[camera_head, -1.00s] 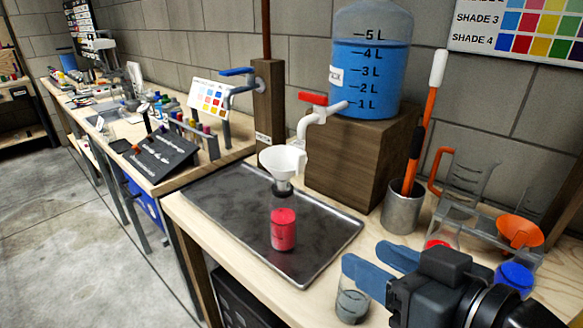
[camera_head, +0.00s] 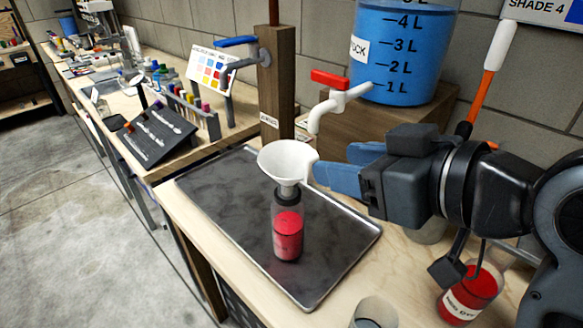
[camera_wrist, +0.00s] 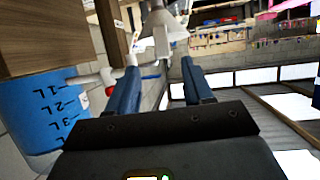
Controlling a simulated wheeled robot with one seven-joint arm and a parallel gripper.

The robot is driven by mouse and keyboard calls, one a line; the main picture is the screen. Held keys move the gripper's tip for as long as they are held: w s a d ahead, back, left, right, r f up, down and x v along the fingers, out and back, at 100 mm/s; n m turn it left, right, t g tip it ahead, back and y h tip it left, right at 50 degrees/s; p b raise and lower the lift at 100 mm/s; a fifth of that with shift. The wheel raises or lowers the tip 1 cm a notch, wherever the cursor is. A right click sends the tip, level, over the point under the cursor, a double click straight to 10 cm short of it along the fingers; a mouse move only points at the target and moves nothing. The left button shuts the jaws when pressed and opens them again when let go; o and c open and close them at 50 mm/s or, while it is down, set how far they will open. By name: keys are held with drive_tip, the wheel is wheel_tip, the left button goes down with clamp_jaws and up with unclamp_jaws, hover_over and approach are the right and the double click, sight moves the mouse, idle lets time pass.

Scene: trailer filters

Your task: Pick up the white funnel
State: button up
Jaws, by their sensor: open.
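The white funnel (camera_head: 288,160) sits upright in the neck of a clear bottle with red contents (camera_head: 287,228) on the dark metal tray. My gripper (camera_head: 325,166) is at the funnel's right side in the head view, with its blue fingers pointing left at the rim. In the wrist view the two blue fingers of my gripper (camera_wrist: 158,78) stand apart with a gap between them. The funnel (camera_wrist: 161,24) shows ahead of the fingertips there, near the top edge. I cannot tell whether a finger touches the rim.
A white spout with a red handle (camera_head: 340,96) on the blue water tank (camera_head: 405,50) hangs just above and behind the gripper. A wooden post (camera_head: 276,80) stands behind the funnel. The tray (camera_head: 225,195) is clear to the left. A red beaker (camera_head: 470,295) stands at front right.

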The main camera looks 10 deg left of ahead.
drive_tip(key=x, duration=0.4)
drive_tip(key=shift+s+a, duration=0.15)
drive_tip(key=shift+a, duration=0.1)
clamp_jaws()
idle(0.4)
